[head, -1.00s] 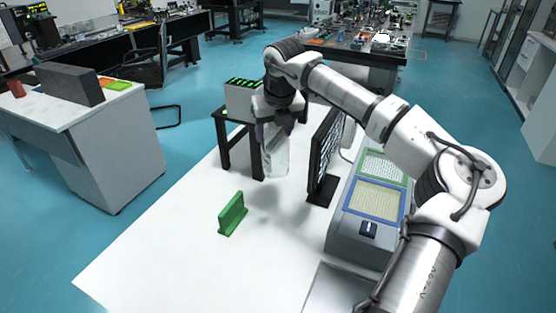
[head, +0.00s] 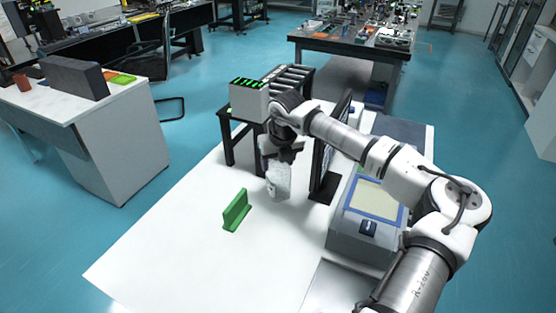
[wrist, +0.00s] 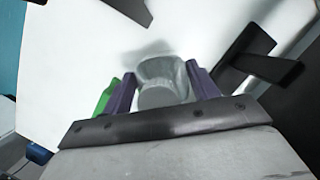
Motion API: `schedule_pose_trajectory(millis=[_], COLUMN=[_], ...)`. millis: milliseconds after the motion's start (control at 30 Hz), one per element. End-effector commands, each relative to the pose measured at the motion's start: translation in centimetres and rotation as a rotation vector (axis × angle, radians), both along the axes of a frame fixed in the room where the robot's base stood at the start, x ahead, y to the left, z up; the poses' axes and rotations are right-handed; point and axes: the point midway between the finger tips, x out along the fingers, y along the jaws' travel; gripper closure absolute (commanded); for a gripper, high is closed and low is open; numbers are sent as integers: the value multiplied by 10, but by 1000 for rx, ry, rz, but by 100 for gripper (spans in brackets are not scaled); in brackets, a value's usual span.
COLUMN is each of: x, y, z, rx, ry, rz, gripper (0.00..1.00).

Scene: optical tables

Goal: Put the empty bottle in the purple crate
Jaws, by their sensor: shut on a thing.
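My gripper (head: 279,157) is over the white table, left of an upright black screen. It is shut on a pale, greyish bottle (head: 279,183), which hangs below it. In the wrist view the bottle (wrist: 162,82) sits between the two purple fingers of my gripper (wrist: 161,88). The bottle appears to be above the table surface, with a soft shadow on the white top beside it. Part of the bottle is hidden by the gripper. I cannot make out a purple crate in either view.
The white table (head: 180,240) is mostly bare at its front left. A green stand (head: 235,211) is left of the bottle. The black screen (head: 320,172) and a grey device (head: 360,232) are to the right. A roller conveyor (head: 290,78) and a white box (head: 248,101) are behind.

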Motion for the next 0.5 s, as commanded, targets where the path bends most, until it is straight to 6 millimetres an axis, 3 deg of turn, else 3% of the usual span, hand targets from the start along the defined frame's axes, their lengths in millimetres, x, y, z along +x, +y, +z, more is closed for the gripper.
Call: schedule_pose_trajectory(millis=[100, 133, 267, 500], x=[0, 0, 0, 0], y=[0, 0, 0, 0], z=[-4, -3, -2, -2], rx=[0, 0, 0, 0], ry=[0, 0, 0, 0], rz=[0, 0, 0, 0], gripper=[75, 37, 20, 19])
